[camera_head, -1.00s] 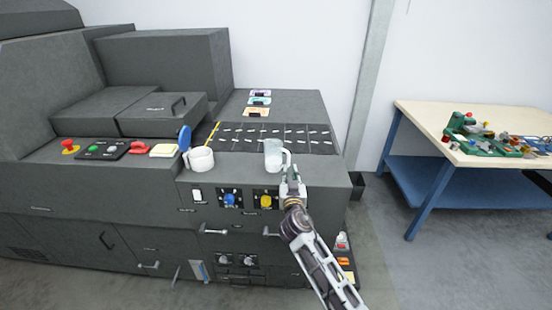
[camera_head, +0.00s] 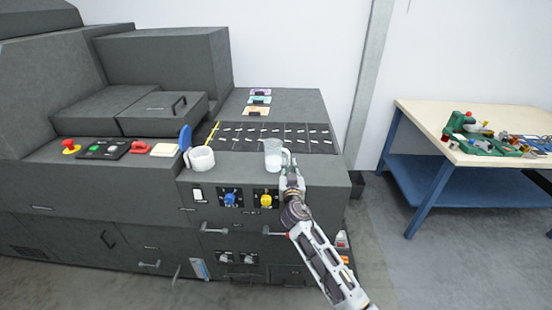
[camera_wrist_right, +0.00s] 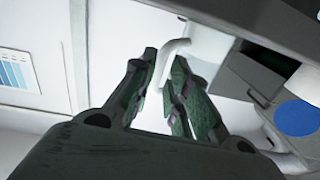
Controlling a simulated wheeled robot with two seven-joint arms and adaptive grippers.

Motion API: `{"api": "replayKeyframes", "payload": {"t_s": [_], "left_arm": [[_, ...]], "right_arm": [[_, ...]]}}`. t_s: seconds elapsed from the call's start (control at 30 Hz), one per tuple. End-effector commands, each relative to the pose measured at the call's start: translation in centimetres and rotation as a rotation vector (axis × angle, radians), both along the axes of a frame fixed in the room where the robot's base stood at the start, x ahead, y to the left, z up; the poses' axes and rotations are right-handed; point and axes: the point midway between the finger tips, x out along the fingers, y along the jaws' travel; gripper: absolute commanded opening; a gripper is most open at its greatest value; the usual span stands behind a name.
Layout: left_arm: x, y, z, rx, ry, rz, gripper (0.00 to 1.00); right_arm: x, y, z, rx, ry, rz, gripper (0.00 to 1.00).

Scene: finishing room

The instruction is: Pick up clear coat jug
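The clear coat jug (camera_head: 272,153) is a translucent pitcher standing upright on the dark machine top in the head view, its handle on its right side. My right gripper (camera_head: 289,168) is at the handle side of the jug. In the right wrist view the jug's pale handle (camera_wrist_right: 170,58) passes between the green-padded fingers of my right gripper (camera_wrist_right: 165,62). The fingers look apart, with a small gap beside the handle; a firm hold does not show. The jug's body (camera_wrist_right: 208,43) is partly cut off there. My left gripper is out of view.
Behind is a dark marked strip (camera_head: 250,136) with several small cards beyond. Knobs and handles line the machine front. A workbench (camera_head: 420,118) with parts stands at right.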

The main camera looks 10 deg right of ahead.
Motion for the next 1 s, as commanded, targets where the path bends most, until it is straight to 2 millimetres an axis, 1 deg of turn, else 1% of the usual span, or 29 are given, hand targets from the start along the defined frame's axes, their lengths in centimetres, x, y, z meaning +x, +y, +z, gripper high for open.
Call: {"api": "replayKeyframes", "payload": {"t_s": [0.23, 0.5, 0.63, 1.0], "left_arm": [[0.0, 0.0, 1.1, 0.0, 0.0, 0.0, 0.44], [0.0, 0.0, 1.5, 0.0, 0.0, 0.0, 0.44], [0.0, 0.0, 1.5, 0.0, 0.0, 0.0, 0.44], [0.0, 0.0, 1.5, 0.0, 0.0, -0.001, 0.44]], "right_arm": [[2.0, -0.3, 0.7, -0.002, -0.001, 0.0, 0.17], [3.9, -0.7, 0.6, -0.001, 0.0, 0.001, 0.17], [4.2, -0.8, 0.6, 0.0, -0.001, 0.001, 0.17], [4.2, -0.8, 0.5, 0.0, 0.0, 0.0, 0.17]]}}
